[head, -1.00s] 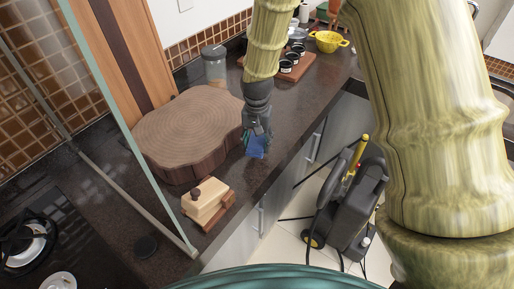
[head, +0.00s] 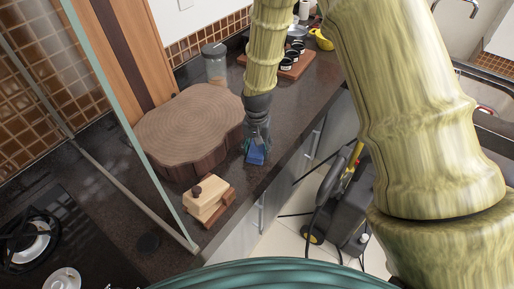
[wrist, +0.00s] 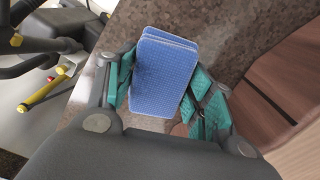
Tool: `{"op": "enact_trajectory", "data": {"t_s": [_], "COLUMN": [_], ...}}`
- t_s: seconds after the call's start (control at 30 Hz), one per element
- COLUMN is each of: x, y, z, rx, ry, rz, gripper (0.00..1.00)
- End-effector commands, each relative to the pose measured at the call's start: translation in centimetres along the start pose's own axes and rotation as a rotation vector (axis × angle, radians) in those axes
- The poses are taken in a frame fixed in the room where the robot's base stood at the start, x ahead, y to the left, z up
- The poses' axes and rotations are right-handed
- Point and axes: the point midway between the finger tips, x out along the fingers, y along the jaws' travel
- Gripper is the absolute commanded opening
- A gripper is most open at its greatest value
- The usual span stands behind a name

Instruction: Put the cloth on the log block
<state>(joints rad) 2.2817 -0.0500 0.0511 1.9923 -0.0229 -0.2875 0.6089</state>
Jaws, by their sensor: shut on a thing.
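The blue cloth (head: 256,155) is a folded, woven-looking piece at the counter's front part, right of the log block. It fills the middle of the wrist view (wrist: 162,70). My gripper (head: 257,146) points down and is shut on the cloth, with a green finger pad on each side of it in the wrist view (wrist: 160,88). I cannot tell whether the cloth touches the counter. The log block (head: 190,125) is a wide, thick wood slice with a flat, bare top, standing on the dark counter left of my gripper.
A wooden box with a knob (head: 206,196) stands in front of the log block. A glass jar (head: 215,62) stands behind it. A board with dark jars (head: 292,62) lies farther back. A glass panel (head: 130,130) rises on the left. The counter's front edge is close to my gripper.

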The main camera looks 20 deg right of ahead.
Motion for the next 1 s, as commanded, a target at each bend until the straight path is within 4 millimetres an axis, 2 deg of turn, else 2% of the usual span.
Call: {"op": "enact_trajectory", "data": {"t_s": [0.03, 0.1, 0.13, 0.57, 0.77, 1.0], "x": [0.0, 0.0, 0.0, -0.4, -2.0, -4.8], "y": [0.0, 0.0, 0.0, 0.0, -0.1, -0.1], "z": [0.0, 0.0, 0.0, 0.0, -0.1, -0.1], "rx": [0.0, 0.0, 0.0, 0.0, 0.0, -0.001], "ry": [0.0, 0.0, 0.0, 0.001, 0.002, 0.003], "rz": [0.0, 0.0, 0.0, -0.001, -0.001, -0.002], "gripper": [0.58, 0.71, 0.74, 0.74, 0.74, 0.74]}}
